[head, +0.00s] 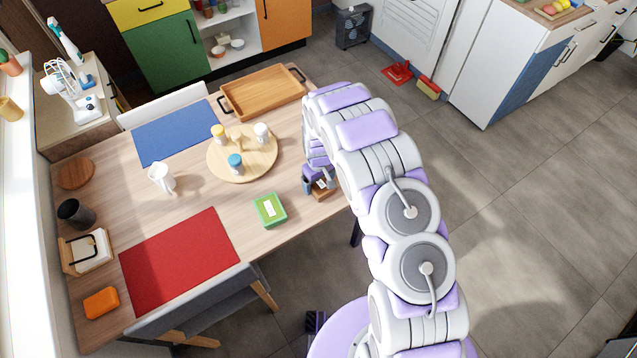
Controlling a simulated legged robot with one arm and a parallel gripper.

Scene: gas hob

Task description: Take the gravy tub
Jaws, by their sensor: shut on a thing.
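A small brown tub (322,193) with a pale label is at the right edge of the wooden table (210,207); I take it for the gravy tub. My gripper (318,186) reaches down over it and is shut on it, with a dark finger at its left side. The arm and gripper hide part of the tub. I cannot tell whether the tub touches the tabletop or is slightly above it.
A round board (242,169) with several shakers and a wooden tray (262,93) lie farther back. Open floor lies right.

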